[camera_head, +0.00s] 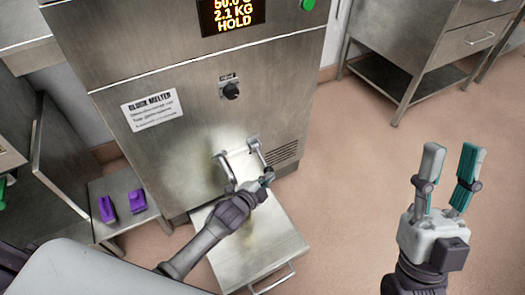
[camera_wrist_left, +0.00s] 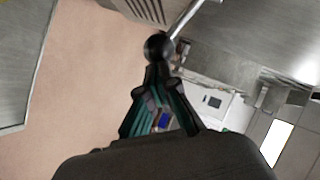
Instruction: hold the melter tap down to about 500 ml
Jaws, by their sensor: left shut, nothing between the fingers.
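The block melter (camera_head: 190,125) is a steel cabinet with a display reading 2.1 KG and HOLD. Its tap lever (camera_head: 256,152) sticks out low on the front, and its rod ends in a black ball knob (camera_wrist_left: 158,47). My left gripper (camera_head: 267,178) is shut and empty at the lever's end. In the left wrist view its fingertips (camera_wrist_left: 156,70) lie right at the knob; I cannot tell whether they press on it. A pale object (camera_head: 236,163) beside the lever is partly hidden by my gripper. No liquid level is readable. My right gripper (camera_head: 447,165) is open and empty, away at the right.
A steel platform (camera_head: 270,243) with a handle juts out below the tap. A low shelf (camera_head: 120,180) at left carries two purple items (camera_head: 137,200). A dark knob (camera_head: 231,90) sits on the melter front. A steel table (camera_head: 425,50) stands back right; floor between is clear.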

